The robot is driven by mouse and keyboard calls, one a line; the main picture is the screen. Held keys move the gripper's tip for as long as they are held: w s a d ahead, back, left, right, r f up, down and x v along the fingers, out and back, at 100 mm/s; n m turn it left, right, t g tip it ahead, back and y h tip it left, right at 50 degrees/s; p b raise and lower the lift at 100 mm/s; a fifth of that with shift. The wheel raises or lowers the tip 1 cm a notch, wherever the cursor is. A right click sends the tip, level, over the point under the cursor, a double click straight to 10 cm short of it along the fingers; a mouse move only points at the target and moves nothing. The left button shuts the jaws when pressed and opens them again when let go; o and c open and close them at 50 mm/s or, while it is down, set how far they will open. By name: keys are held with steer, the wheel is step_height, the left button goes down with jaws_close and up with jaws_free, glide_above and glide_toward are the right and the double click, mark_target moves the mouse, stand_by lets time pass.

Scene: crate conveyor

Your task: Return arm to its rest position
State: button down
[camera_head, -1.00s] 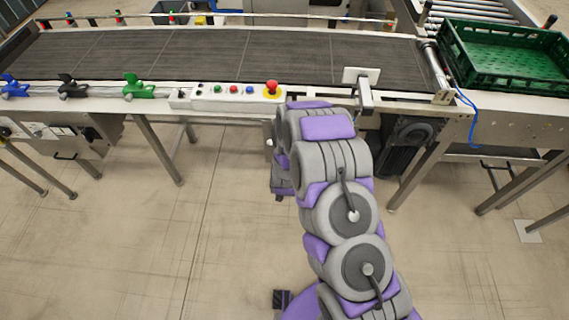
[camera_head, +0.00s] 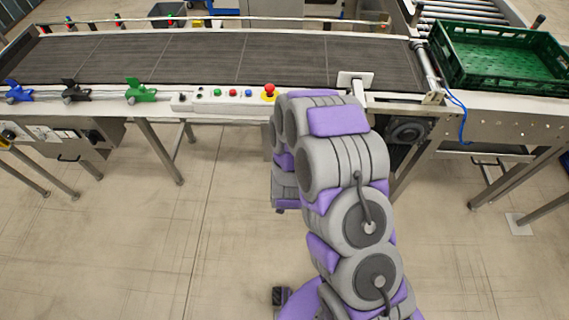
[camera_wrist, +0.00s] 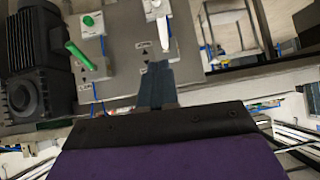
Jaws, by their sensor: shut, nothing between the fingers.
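My purple and grey arm rises from the bottom of the head view and bends at the conveyor's front edge, with its far part folding down behind the near links. My gripper's fingers are not clear in the head view. In the wrist view my gripper (camera_wrist: 156,88) is shut, with nothing between its blue-grey fingers. It points toward a grey panel (camera_wrist: 125,38) that carries a green lever (camera_wrist: 80,55) and a white lever (camera_wrist: 163,25). I cannot tell how far the fingertips are from the panel.
The dark conveyor belt (camera_head: 200,60) is bare. A row of buttons with a red emergency stop (camera_head: 269,90) lines its front edge close to my arm. A green crate (camera_head: 500,85) stands at the right. The floor (camera_head: 190,250) left of my arm is clear.

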steer(key=shift+s+r+p, duration=0.3)
steer(key=shift+s, duration=0.15)
steer(key=s+d+r+g+y, duration=0.1)
steer(key=s+r+g, duration=0.25)
steer(key=r, duration=0.45)
steer(key=s+d+r+g+y, duration=0.15)
steer(key=s+r, duration=0.25)
steer(key=r, duration=0.4)
steer(key=s+d+r+g+h, duration=0.1)
steer(key=s+d+r, duration=0.3)
steer(key=s, duration=0.4)
steer(key=s+d+r+g+h, duration=0.1)
steer(key=s+d+r+g, duration=0.2)
steer(key=s+r, duration=0.3)
steer(key=s+d+r+g+h, duration=0.1)
steer(key=s+d+r, duration=0.4)
steer(key=s, duration=0.7)
steer(key=shift+r+g, duration=0.2)
steer(key=shift+g, duration=0.6)
steer(key=shift+a, duration=0.1)
